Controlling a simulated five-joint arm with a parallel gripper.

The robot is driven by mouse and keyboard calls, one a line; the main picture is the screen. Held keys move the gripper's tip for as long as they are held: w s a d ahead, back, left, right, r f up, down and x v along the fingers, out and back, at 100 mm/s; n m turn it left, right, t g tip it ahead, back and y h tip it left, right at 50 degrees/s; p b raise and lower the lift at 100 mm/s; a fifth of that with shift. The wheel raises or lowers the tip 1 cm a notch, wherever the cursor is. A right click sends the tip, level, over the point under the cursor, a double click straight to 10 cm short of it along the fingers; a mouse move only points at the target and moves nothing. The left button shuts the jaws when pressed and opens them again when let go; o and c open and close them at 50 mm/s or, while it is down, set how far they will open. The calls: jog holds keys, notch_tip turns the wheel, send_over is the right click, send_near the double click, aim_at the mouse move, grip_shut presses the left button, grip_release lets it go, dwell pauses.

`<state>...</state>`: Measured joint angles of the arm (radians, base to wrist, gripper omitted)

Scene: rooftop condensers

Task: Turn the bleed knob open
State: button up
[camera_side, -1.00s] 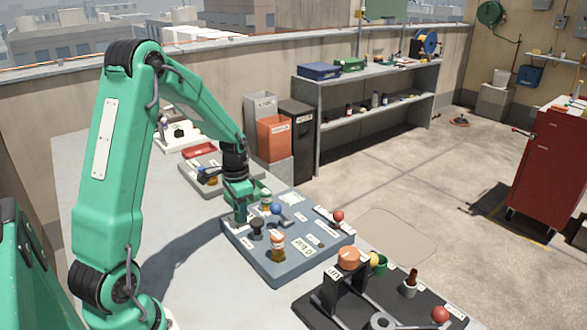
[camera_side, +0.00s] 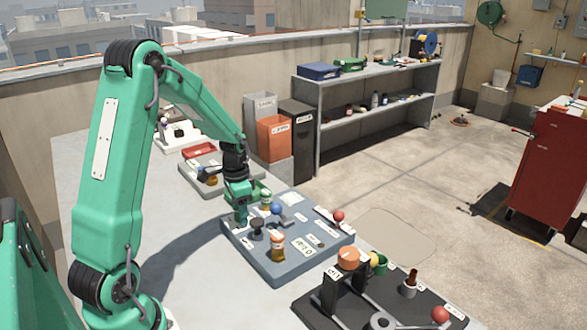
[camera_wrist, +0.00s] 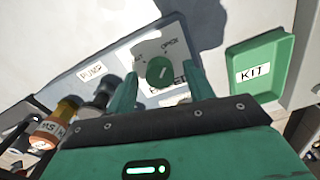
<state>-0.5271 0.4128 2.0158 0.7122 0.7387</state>
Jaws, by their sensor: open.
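The bleed knob (camera_wrist: 159,70) is a round green knob with a white mark, on a pale plate (camera_wrist: 150,46) marked OPEN at the upper right. A second word at its left is hard to read. The label below the knob is partly covered by my finger. My gripper (camera_wrist: 162,78) is open, with one green finger on each side of the knob; I cannot tell whether either touches it. In the side view, my gripper (camera_side: 240,214) is low over the back left of the grey-blue panel (camera_side: 288,268), and the knob is hidden there.
A green KIT tray (camera_wrist: 233,60) lies right of the knob in the wrist view. A PUMP label (camera_wrist: 92,71) and orange-labelled bottles (camera_wrist: 48,128) are at left. In the side view, a blue ball-topped lever (camera_side: 276,209) and a black knob (camera_side: 257,224) stand close to my gripper.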

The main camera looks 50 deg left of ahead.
jog(key=shift+r, duration=0.1)
jog(key=shift+r, duration=3.8)
jog(key=shift+d+r, duration=0.35)
jog(key=shift+d, duration=0.05)
jog(key=s+d+r+t, duration=0.2)
jog(key=s+d+r, duration=0.1)
jog(key=d, duration=0.3)
jog(key=s+d+r+n+t, duration=0.1)
jog(key=s+d+r, duration=0.3)
jog(key=d, duration=0.3)
jog(key=s+d+r+n+t, duration=0.1)
jog(key=s+d+r+t, duration=0.1)
jog(key=s+d+r, duration=0.2)
jog(key=s+d, duration=0.1)
jog(key=d, duration=0.1)
jog(key=shift+s+d+r+t, duration=0.15)
jog(key=shift+s+d+t, duration=0.15)
jog(key=shift+s+d, duration=0.1)
